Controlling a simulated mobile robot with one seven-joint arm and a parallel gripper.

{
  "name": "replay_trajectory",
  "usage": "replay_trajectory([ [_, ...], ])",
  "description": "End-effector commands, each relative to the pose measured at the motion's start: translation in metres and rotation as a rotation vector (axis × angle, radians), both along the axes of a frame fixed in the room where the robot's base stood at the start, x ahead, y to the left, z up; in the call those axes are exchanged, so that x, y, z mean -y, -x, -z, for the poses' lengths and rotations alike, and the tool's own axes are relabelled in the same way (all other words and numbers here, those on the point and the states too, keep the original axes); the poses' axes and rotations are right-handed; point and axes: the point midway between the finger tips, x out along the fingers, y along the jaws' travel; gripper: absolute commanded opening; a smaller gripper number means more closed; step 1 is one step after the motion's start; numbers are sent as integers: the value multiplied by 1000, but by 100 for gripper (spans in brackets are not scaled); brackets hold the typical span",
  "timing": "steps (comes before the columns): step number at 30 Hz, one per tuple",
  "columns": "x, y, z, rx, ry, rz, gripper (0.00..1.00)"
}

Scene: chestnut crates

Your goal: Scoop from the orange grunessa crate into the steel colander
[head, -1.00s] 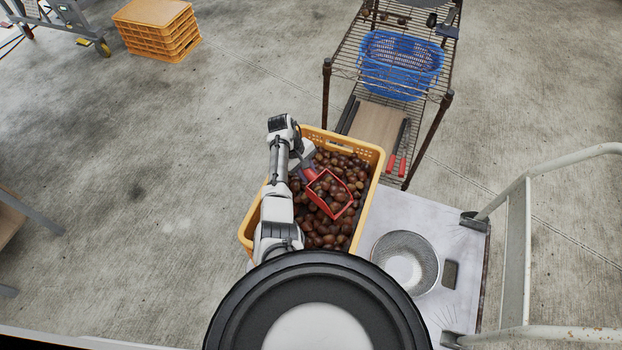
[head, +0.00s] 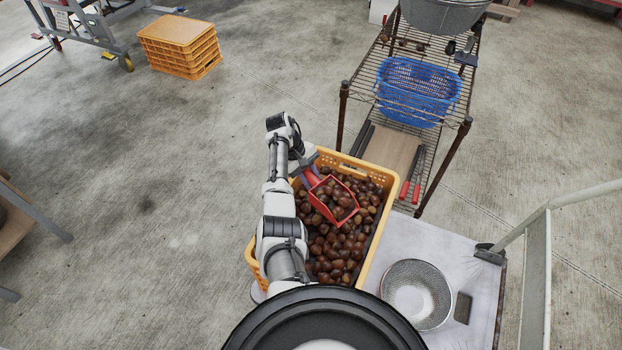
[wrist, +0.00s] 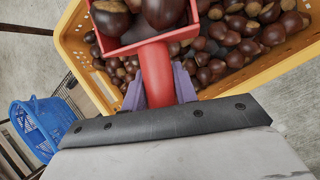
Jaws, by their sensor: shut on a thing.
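The orange crate (head: 378,235) holds many brown chestnuts and stands in front of me; its wall also shows in the wrist view (wrist: 258,73). My gripper (wrist: 160,88) is shut on the handle of a red scoop (head: 316,193). The scoop, also in the wrist view (wrist: 155,65), has chestnuts in its pan and is over the chestnuts in the crate's far part. Whether it is clear of the pile is hard to tell. The steel colander (head: 416,294) stands on a pale platform to the right of the crate. A few chestnuts cannot be told in it; it looks empty.
The pale platform (head: 440,245) has a metal rail (head: 536,270) on its right. A wire shelf (head: 449,150) with blue baskets (head: 418,92) and red-handled tools (head: 411,180) stands beyond the crate. Stacked orange crates (head: 180,45) are far left.

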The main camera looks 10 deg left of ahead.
Motion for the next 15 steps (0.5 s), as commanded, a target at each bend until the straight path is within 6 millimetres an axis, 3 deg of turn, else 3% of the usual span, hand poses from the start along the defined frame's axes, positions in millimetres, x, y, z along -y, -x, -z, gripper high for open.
replay_trajectory([
  [15, 2, 1, -10, 24, -27, 0, 0],
])
